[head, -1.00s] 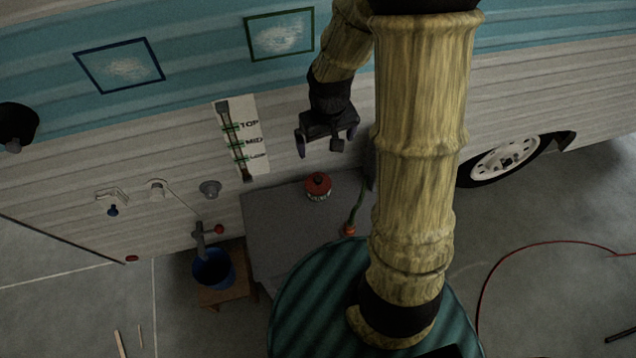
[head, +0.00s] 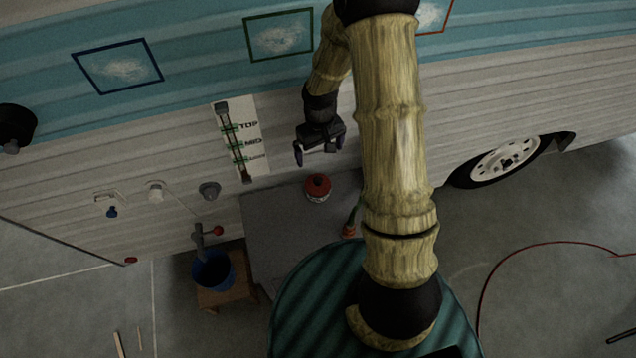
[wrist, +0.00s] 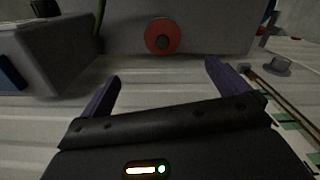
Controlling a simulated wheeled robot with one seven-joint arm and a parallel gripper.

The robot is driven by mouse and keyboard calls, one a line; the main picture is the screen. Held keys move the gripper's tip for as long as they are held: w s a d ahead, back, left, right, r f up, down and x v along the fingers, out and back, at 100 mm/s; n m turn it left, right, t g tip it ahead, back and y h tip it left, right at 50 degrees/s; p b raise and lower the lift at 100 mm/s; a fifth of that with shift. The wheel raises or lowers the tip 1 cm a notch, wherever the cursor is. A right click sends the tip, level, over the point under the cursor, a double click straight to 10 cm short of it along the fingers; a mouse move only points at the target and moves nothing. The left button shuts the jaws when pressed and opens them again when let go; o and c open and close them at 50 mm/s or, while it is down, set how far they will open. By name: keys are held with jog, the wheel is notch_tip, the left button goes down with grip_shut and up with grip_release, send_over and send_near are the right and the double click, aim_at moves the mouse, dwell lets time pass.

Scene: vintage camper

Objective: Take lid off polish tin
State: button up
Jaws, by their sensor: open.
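The polish tin (head: 317,196) is a small round pale tin with a red lid (head: 318,184) that has a dark knob in its middle. It stands on the grey table near the camper wall. In the wrist view the red lid (wrist: 162,36) shows at the top centre, beyond the fingertips. My gripper (head: 319,157) is open and empty, above the tin and apart from it. In the wrist view my gripper's two purple fingers (wrist: 163,78) are spread wide with nothing between them.
The grey table (head: 278,226) has free room left of the tin. A blue bucket (head: 213,270) sits on a wooden stool (head: 229,297). A labelled slider panel (head: 247,150) is on the wall.

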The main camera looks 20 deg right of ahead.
jog(key=p, duration=0.1)
send_near(318, 179)
jog(key=f, duration=0.5)
jog(key=shift+d, duration=0.2)
jog(key=shift+f, duration=0.15)
jog(key=shift+a+f+p, duration=0.15)
jog(key=shift+f+p, duration=0.35)
jog(key=shift+f, duration=0.75)
jog(key=shift+a+f+p, duration=0.1)
jog(key=shift+f+p, duration=0.35)
jog(key=shift+f, duration=0.8)
jog(key=c, duration=1.1)
